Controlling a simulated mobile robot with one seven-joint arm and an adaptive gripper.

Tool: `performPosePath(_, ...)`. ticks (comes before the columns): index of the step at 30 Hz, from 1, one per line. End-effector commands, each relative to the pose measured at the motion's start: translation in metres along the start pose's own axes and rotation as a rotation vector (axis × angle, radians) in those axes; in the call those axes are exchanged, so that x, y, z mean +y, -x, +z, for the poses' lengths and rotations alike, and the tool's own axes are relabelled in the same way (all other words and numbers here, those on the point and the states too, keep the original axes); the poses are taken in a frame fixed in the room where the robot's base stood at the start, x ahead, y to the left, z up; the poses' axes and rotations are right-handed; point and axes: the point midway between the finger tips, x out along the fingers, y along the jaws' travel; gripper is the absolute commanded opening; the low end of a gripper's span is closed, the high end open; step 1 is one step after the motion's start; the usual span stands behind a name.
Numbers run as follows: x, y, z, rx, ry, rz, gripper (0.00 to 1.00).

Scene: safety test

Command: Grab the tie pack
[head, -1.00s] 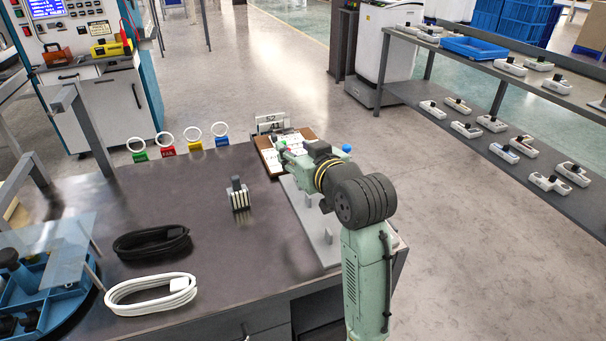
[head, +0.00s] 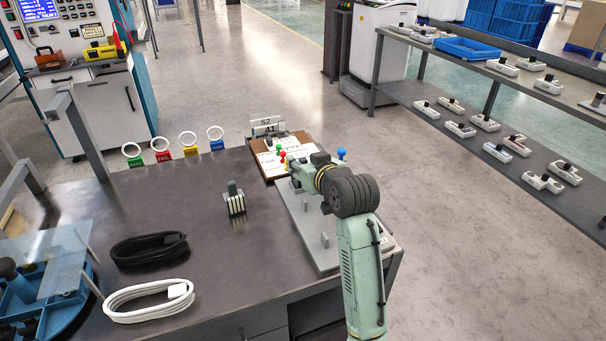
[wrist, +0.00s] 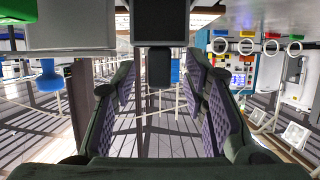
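A small block with pale upright strips and a dark grey top, which looks like the tie pack (head: 236,205), stands upright on the dark table (head: 200,262). My gripper (head: 297,177) is to its right and farther back, over the far end of the grey plate, apart from the block. In the wrist view, which is upside down, the two padded fingers of my gripper (wrist: 162,105) are spread wide with nothing held between them. I cannot identify the tie pack for sure in the wrist view.
A grey plate with pegs (head: 322,258) lies under my arm. Black cable (head: 150,250) and white cable (head: 150,300) lie front left. Coloured ring tags (head: 163,150) line the back edge. The table around the block is clear.

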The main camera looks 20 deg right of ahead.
Motion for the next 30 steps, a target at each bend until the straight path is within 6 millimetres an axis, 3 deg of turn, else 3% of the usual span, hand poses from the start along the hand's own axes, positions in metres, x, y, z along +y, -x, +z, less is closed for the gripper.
performPosePath(3,0.0003,-0.0095,-0.0005,0.0,0.0,0.001,0.4)
performPosePath(10,0.0001,-0.0111,0.0,0.001,0.001,0.001,0.4)
performPosePath(27,0.0012,-0.0107,-0.0001,0.001,0.001,0.003,0.03)
performPosePath(30,0.0016,-0.0104,-0.0003,0.002,0.001,0.004,0.0)
